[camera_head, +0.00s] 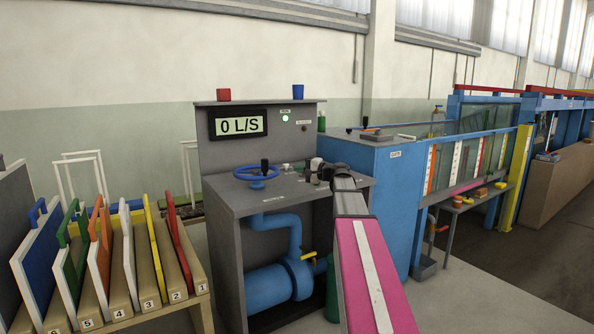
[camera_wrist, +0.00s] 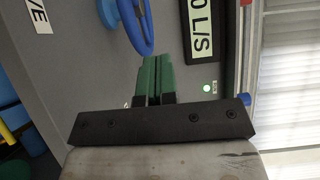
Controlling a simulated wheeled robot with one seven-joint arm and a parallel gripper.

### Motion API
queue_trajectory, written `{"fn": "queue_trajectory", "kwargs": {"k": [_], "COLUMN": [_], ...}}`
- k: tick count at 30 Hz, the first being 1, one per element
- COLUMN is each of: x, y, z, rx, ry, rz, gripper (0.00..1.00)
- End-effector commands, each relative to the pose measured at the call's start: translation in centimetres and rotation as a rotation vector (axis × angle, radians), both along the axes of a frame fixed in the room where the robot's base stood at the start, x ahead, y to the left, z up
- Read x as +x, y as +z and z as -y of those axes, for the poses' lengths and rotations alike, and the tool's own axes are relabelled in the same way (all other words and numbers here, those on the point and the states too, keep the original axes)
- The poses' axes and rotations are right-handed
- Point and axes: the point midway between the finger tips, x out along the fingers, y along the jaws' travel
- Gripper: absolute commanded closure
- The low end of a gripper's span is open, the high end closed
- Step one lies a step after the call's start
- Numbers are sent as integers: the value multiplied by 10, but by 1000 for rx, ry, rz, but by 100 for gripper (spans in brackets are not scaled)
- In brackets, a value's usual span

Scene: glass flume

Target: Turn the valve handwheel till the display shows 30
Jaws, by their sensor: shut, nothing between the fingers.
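The blue valve handwheel (camera_head: 257,173) lies flat on top of the grey control cabinet, with a dark knob on its rim. The display (camera_head: 238,124) on the panel behind it reads 0 L/S. In the wrist view, part of the display (camera_wrist: 201,32) shows sideways, and part of the blue handwheel (camera_wrist: 146,40) shows at the top. My gripper (camera_wrist: 157,59) has its two green fingers together with nothing between them. Their tips are close to the wheel's rim in the picture; I cannot tell whether they touch it. In the head view my wrist is right of the wheel and the fingers are not clear.
A green lamp (camera_head: 285,117) is lit on the panel. A red cup (camera_head: 224,95) and a blue cup (camera_head: 298,91) stand on top of it. A blue tank (camera_head: 375,180) stands to the right. A rack of coloured boards (camera_head: 130,250) stands at the left.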

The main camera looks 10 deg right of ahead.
Motion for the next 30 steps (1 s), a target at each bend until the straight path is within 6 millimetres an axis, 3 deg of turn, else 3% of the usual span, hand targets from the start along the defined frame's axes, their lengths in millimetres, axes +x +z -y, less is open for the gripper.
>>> {"fn": "queue_trajectory", "kwargs": {"k": [11, 19, 30], "x": [47, 40, 40], "y": [0, 0, 0], "z": [-54, -87, -92], "rx": [-1, -1, -1], "ry": [1, 0, -1], "rz": [-1, 0, -1], "gripper": [100, 100, 100]}}
